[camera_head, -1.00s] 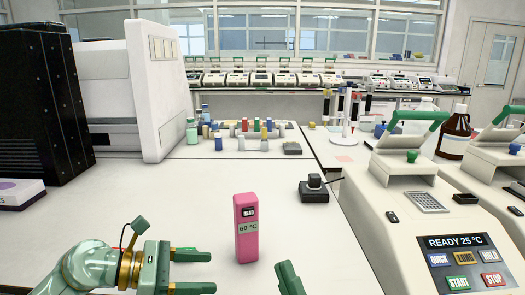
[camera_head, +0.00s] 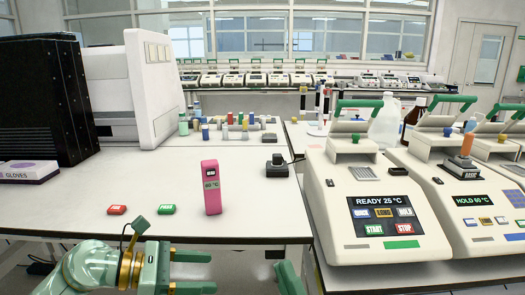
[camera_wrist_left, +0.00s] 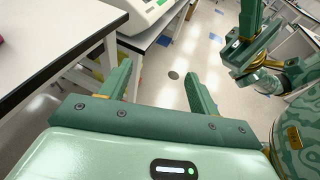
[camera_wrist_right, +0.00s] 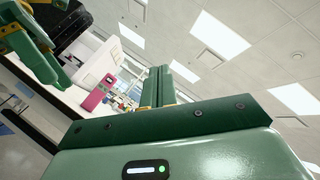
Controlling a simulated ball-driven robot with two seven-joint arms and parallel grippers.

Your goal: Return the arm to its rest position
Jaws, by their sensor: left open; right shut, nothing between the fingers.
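My left gripper (camera_head: 192,272) is at the lower left of the head view, in front of the bench's front edge. Its two green fingers are apart with nothing between them. In the left wrist view the fingers (camera_wrist_left: 160,82) stand open above the floor. My right gripper (camera_head: 290,280) shows only as a green tip at the bottom edge of the head view. In the right wrist view its fingers (camera_wrist_right: 157,85) are together and empty, pointing up toward the ceiling lights. Most of the right arm is hidden in the head view.
A pink 60 °C block (camera_head: 211,188) stands on the bench (camera_head: 110,185), near red and green buttons (camera_head: 117,210). A thermal cycler reading READY 25 °C (camera_head: 340,190) stands at right, beside one reading HOLD 60 °C (camera_head: 455,200). Open floor shows below the bench.

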